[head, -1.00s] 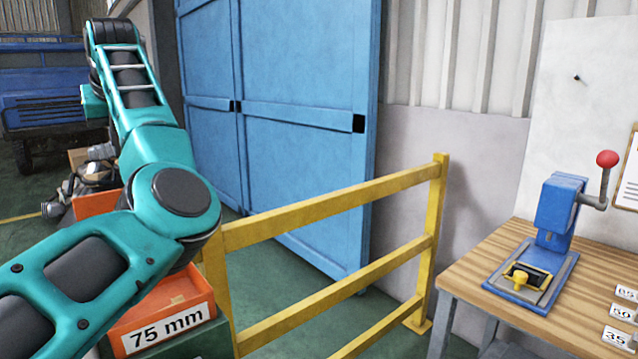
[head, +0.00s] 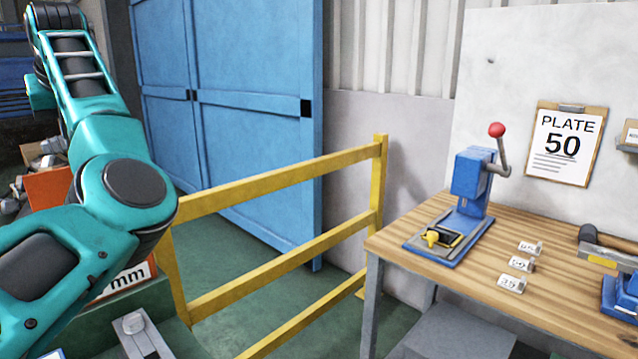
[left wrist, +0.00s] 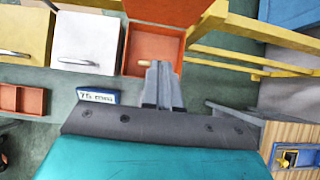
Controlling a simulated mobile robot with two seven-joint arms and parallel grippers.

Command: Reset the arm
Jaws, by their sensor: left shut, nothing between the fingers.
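My left arm (head: 120,185) is teal and reaches in from the left in the head view, bent at an elbow joint and running up to the top left. Its gripper does not show there. In the left wrist view my left gripper (left wrist: 162,86) has its grey fingers together, with nothing between them. My right arm and gripper are not in view.
A yellow railing (head: 280,178) stands between my left arm and the blue doors (head: 245,110). A clipboard (head: 565,145) reads "PLATE 50".

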